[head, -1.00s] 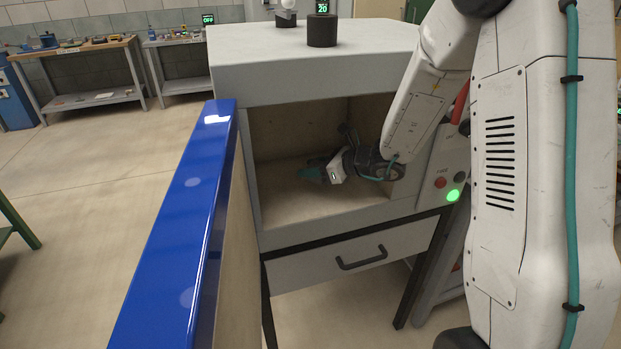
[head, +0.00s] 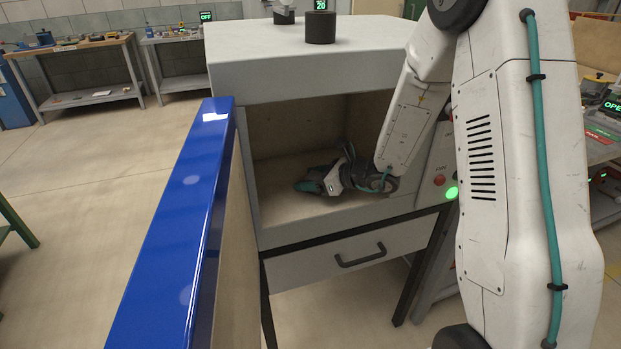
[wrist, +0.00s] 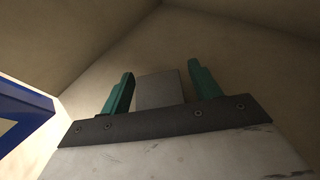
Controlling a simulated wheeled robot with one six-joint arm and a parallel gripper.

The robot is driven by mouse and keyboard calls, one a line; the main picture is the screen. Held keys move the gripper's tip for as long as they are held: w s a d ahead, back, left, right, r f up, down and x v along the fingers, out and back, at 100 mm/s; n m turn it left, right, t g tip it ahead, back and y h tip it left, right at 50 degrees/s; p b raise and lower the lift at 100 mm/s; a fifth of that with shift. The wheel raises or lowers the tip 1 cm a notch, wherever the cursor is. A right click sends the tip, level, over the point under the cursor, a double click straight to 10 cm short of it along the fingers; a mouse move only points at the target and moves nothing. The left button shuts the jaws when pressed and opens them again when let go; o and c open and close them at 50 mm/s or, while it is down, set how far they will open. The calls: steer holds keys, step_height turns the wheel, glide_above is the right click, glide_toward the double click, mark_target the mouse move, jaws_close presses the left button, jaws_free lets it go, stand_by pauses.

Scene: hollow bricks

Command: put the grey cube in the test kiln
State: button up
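The test kiln (head: 305,84) is a pale grey box on dark legs, its blue-edged door (head: 172,220) swung open at the left. My gripper (head: 311,182) is inside the chamber, low over its floor, reaching in from the right. In the wrist view, the grey cube (wrist: 160,90) sits between the two teal fingers of my gripper (wrist: 160,72), with a narrow gap showing on each side. The fingers look open around it. The cube appears at the kiln floor, but its underside is hidden. I cannot make the cube out clearly in the head view.
The chamber walls and the open door close in around my arm. A red button (head: 439,181) and a lit green button (head: 451,193) are on the kiln's right front. A drawer (head: 325,262) is below. Workbenches (head: 75,45) stand at the back left.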

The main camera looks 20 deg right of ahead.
mark_target(318, 176)
steer(key=shift+r, duration=0.15)
steer(key=v, duration=0.7)
steer(key=shift+s+d+r, duration=0.15)
steer(key=shift+r, duration=0.05)
steer(key=s+a+r+n+g, duration=0.4)
steer(key=s+a+r+n, duration=0.15)
steer(key=s+n, duration=0.2)
steer(key=s+a+r+n+g, duration=0.4)
steer(key=s+r+n, duration=0.25)
steer(key=s, duration=0.25)
steer(key=s+d+r+n+h, duration=0.1)
steer(key=s+d+n+h, duration=0.3)
steer(key=s+n, duration=0.2)
steer(key=s+d+r+n+h, duration=0.2)
steer(key=s+d+n+h, duration=0.2)
steer(key=s+n, duration=0.3)
steer(key=s+h, duration=0.1)
steer(key=s, duration=0.2)
steer(key=shift+s+d+r+h, duration=0.2)
steer(key=shift+d+h, duration=0.1)
